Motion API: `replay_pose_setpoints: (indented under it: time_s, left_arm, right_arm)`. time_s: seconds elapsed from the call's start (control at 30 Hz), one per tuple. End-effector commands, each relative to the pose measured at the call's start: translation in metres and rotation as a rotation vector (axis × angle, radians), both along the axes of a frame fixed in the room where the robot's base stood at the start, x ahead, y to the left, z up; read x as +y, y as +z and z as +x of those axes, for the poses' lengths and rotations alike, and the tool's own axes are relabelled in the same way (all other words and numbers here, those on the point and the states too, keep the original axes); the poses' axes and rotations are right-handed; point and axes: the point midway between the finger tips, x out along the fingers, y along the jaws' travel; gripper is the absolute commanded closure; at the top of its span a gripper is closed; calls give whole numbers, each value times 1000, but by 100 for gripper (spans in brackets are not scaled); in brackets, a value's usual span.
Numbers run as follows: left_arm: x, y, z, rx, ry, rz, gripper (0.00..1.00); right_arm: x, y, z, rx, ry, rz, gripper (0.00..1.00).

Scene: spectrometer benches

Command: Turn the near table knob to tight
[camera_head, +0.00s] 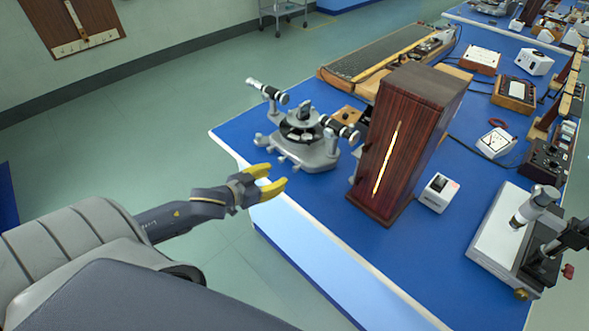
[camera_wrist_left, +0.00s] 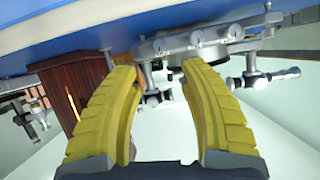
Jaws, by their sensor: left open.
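The spectrometer (camera_head: 310,155) is a grey metal instrument near the table's left corner, with a dark round stage and two black telescope tubes. Its base also shows in the left wrist view (camera_wrist_left: 215,36), turned over in the picture. Several small knobs and screws sit around it; I cannot tell which is the near table knob. A small dark knob-like part (camera_wrist_left: 153,98) shows between my fingers in the left wrist view. My left gripper (camera_head: 279,178) has yellow fingers, open and empty, at the table's edge just in front of the spectrometer. My right gripper is not in view.
A tall dark wooden box (camera_head: 415,125) with a lit slit stands right of the spectrometer. A small white box (camera_head: 438,192) is beside it. The blue table (camera_head: 400,255) has bare room at its front. Another grey-based instrument (camera_head: 500,245) stands at the right.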

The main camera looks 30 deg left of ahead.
Motion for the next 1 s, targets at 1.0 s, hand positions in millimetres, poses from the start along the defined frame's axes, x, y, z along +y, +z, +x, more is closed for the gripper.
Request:
replay_pose_setpoints:
  time_s: [1.0]
  left_arm:
    - [-17, -38, 94, -1, 0, 0, 57]
  right_arm:
    - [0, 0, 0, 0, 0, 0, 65]
